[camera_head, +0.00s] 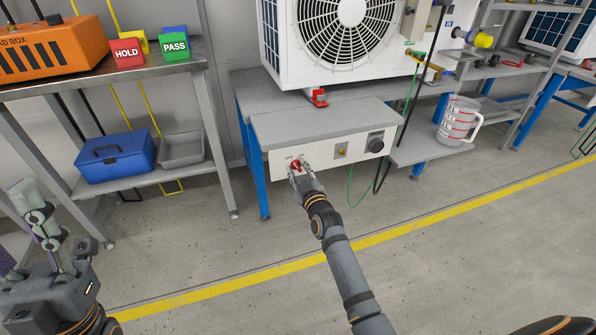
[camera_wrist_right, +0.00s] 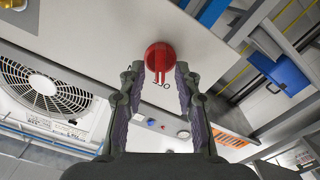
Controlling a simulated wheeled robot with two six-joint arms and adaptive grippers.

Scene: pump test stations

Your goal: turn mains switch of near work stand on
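The red mains switch knob (camera_head: 296,164) is on the pale front panel (camera_head: 325,156) of the near work stand. In the right wrist view the round red knob (camera_wrist_right: 158,57) lies ahead, between the fingertips. My right gripper (camera_head: 300,173) is at the panel with its fingers apart, one on each side of the knob. A narrow gap seems to show beside the knob, but contact is hard to judge. The knob's exact setting is too small to read. My left gripper (camera_head: 42,222) is at the lower left, away from the stand; its opening is unclear.
A white fan unit (camera_head: 335,40) stands on top. A measuring jug (camera_head: 458,121) is on the lower shelf at right. A blue box (camera_head: 115,156) is on the left bench's shelf. The floor in front is clear.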

